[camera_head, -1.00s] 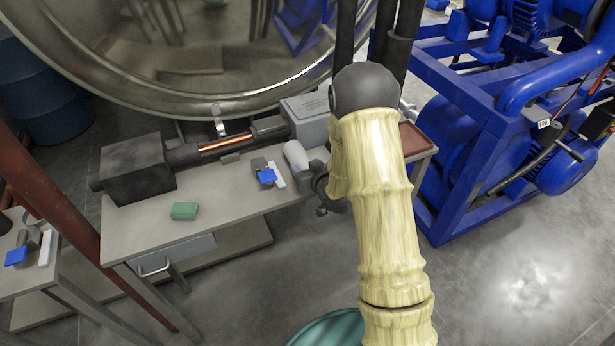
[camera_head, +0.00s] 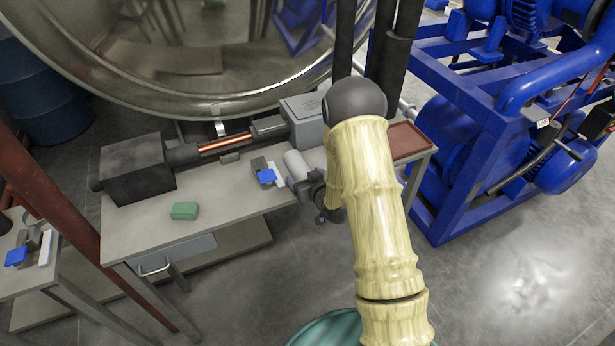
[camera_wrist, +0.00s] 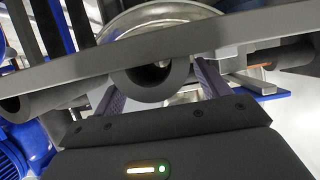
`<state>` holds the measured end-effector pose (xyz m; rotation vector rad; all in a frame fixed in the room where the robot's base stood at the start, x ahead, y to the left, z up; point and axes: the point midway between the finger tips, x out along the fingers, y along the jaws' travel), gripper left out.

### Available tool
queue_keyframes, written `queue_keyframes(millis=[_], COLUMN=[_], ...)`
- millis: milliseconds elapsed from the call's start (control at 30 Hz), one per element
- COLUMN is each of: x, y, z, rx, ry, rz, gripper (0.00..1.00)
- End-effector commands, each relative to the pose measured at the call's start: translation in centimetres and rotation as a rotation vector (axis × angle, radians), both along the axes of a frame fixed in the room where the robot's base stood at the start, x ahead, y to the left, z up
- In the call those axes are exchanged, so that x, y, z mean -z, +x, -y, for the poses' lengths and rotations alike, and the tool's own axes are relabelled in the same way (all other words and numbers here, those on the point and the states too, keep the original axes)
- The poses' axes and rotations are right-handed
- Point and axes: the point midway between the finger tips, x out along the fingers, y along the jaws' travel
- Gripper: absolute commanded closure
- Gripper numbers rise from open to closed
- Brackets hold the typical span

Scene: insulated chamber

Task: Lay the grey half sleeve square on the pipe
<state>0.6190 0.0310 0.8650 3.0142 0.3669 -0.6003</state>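The pipe (camera_head: 225,143) is a bare copper stretch between dark insulated ends, along the back of the bench. Finger contact is hard to make out. A bit of copper (camera_wrist: 268,66) shows at right there.
A grey box (camera_head: 307,118) and red tray (camera_head: 408,140) stand right. A large metal vessel (camera_head: 190,55) rises behind.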

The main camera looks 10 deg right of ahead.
Motion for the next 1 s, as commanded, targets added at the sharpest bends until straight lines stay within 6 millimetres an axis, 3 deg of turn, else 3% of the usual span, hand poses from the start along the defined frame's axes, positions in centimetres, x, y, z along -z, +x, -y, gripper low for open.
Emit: queue_keyframes(millis=[467, 1000], x=[-0.4, -3.5], y=[-0.9, -8.4], z=[0.7, 2.4], rx=[0.009, 0.006], ry=[0.000, 0.000], rz=[0.001, 0.000], gripper=[0.24, 0.24])
